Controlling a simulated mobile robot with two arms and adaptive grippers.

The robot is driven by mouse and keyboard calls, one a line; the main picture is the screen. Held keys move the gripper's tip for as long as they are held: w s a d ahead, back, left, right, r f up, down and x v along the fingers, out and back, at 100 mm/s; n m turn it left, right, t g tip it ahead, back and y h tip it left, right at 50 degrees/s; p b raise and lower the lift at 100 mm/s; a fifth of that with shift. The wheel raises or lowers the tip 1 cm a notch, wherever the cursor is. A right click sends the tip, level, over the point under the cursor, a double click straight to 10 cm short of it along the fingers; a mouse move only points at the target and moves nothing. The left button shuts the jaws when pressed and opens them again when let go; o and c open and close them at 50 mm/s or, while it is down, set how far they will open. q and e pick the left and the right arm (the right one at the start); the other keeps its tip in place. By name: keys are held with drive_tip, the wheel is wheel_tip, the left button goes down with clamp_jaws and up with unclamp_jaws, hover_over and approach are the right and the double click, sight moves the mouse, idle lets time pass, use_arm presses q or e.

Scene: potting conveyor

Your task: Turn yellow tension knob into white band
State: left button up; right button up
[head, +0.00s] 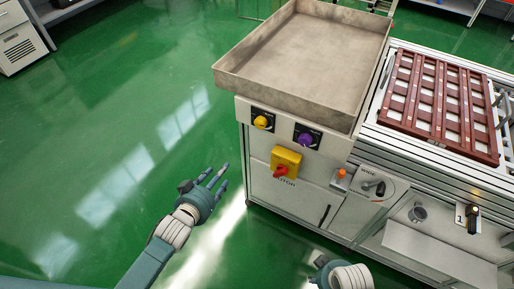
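The yellow knob (262,122) sits on a dark square plate on the front of the machine, at the upper left corner of its panel. The white band on its plate is too small to make out. My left gripper (215,177) is over the green floor, left of the machine and below and left of the yellow knob. Its fingers are spread and empty, well apart from the knob. My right gripper (321,268) is at the bottom edge, mostly hidden by its own wrist, in front of the machine.
A purple knob (306,139) is right of the yellow one. Below is a yellow box with a red switch (281,171). An orange button (341,174) and black rotary handle (376,187) are farther right. A grey metal tray (270,92) overhangs the panel. Floor at left is clear.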

use_arm(q)
drive_tip(key=w+d+r+t+h+b, duration=0.2)
drive_tip(key=d+r+b, duration=0.2)
drive_tip(key=r+b, duration=0.15)
drive_tip(key=m+t+h+b, duration=0.1)
drive_tip(key=h+b, duration=0.1)
drive_tip(key=b, duration=0.1)
approach(259, 125)
drive_tip(key=b+x, duration=0.1)
drive_tip(key=x, duration=0.6)
drive_tip(key=shift+w+d+f, duration=0.1)
drive_tip(key=shift+w, duration=0.1)
drive_tip(key=shift+w+d, duration=0.3)
drive_tip(key=shift+w, duration=0.3)
use_arm(e)
wheel_tip(259, 125, up, 6)
drive_tip(key=t, duration=0.1)
drive_tip(key=shift+s+d+r, duration=0.2)
drive_tip(key=shift+r, duration=0.05)
use_arm(q)
drive_tip(key=c, duration=1.2)
drive_tip(key=shift+o, duration=0.2)
drive_tip(key=shift+m, duration=0.4)
use_arm(e)
drive_tip(key=shift+r, duration=0.3)
